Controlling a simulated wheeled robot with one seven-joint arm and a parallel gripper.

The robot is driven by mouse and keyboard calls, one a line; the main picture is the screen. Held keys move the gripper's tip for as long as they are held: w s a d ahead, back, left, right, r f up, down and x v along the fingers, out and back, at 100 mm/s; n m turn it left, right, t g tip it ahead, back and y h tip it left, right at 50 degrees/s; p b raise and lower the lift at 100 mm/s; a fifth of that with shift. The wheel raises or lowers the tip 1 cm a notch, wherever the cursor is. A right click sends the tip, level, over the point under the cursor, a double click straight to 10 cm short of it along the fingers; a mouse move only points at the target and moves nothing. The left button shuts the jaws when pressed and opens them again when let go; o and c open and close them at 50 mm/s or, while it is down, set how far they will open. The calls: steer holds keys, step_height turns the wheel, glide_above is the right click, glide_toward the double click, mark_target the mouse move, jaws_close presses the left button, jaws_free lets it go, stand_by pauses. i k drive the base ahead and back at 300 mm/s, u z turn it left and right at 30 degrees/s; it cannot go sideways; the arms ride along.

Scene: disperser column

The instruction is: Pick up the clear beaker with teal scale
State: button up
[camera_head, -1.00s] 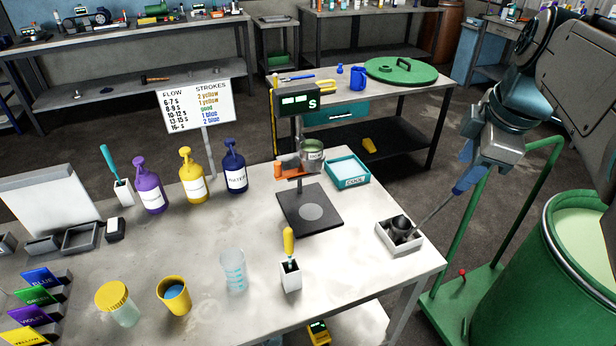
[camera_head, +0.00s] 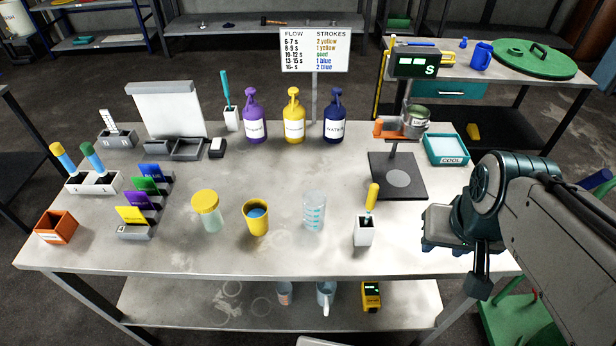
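The clear beaker with teal scale (camera_head: 314,212) stands upright on the grey workbench (camera_head: 290,275), right of the middle of its front half. A yellow cup (camera_head: 256,218) with blue inside stands to its left. A white holder (camera_head: 364,232) with a yellow-handled tool stands to its right. My gripper (camera_head: 447,238) is over the bench's right end, well right of the beaker and apart from it. Its fingers do not show clearly, so I cannot tell whether it is open.
A yellow-lidded jar (camera_head: 207,211) stands left of the cup. Purple, yellow and blue pump bottles (camera_head: 335,118) line the back. A dark stand plate (camera_head: 398,192) and a teal COOL tray (camera_head: 446,149) lie right. Bare benchtop lies in front of the beaker.

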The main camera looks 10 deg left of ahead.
mark_target(314, 201)
steer(key=u, duration=0.25)
steer(key=k, duration=1.3)
steer(key=u, duration=0.1)
steer(key=i, duration=0.55)
steer(key=u, duration=0.85)
steer(key=i, duration=1.05)
steer(key=z, duration=0.3)
